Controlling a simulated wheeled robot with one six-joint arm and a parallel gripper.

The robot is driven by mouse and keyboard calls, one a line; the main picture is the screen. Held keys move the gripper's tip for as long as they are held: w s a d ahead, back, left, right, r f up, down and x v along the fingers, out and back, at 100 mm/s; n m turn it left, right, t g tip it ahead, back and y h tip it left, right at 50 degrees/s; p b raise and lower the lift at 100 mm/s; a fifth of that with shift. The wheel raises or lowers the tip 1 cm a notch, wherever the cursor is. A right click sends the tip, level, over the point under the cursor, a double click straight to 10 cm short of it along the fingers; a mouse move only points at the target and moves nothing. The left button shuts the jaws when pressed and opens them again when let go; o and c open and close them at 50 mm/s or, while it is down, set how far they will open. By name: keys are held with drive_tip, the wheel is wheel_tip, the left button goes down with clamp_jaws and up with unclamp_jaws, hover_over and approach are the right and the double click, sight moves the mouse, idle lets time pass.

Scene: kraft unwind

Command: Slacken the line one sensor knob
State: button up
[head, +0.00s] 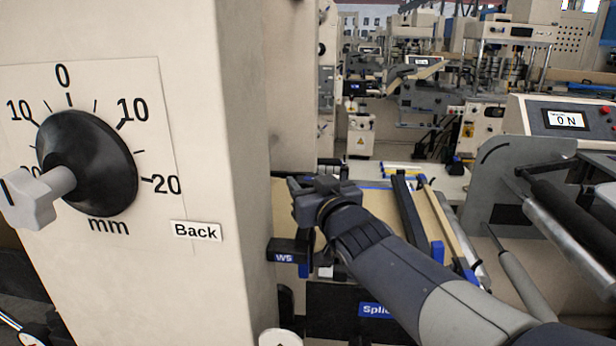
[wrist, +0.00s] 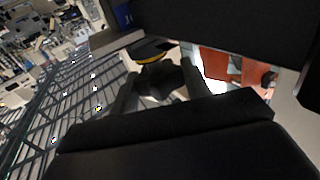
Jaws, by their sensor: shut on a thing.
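My gripper (head: 312,190) reaches behind the right edge of the near cream cabinet in the head view, beside a "W5" label. In the wrist view its two fingers (wrist: 158,88) stand on either side of a dark lobed knob (wrist: 160,74) and are shut on it. A dark round part with a yellow band (wrist: 150,50) lies just beyond the knob. No line-one label can be read on it. In the head view the held knob is hidden by my gripper and the cabinet.
The cream cabinet (head: 245,130) fills the left, with a black millimetre dial (head: 95,155), its grey handle (head: 38,198) and a "Back" label (head: 196,230). A splice table (head: 420,215) lies beyond my arm.

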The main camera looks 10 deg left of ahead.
drive_tip(key=shift+w+d+r+n+g+y+p, duration=0.1)
drive_tip(key=shift+n+g+y+p, duration=0.3)
drive_tip(key=shift+p, duration=0.8)
drive_tip(key=shift+s+a+r+n+g+y+p, duration=0.2)
drive_tip(key=shift+y+p, duration=0.25)
drive_tip(key=shift+p, duration=0.8)
drive_tip(key=shift+w+d+r+n+g+y+p, duration=0.15)
drive_tip(key=shift+n+g+y+p, duration=0.3)
drive_tip(key=shift+p, duration=0.75)
drive_tip(key=shift+f+y+p, duration=0.15)
drive_tip(key=shift+y+p, duration=0.15)
drive_tip(key=shift+f+n+g, duration=0.25)
drive_tip(key=shift+n+g, duration=0.1)
drive_tip(key=shift+g, duration=0.1)
drive_tip(key=o, duration=0.9)
drive_tip(key=b+v, duration=0.1)
drive_tip(key=v, duration=1)
drive_tip(key=shift+f, duration=0.2)
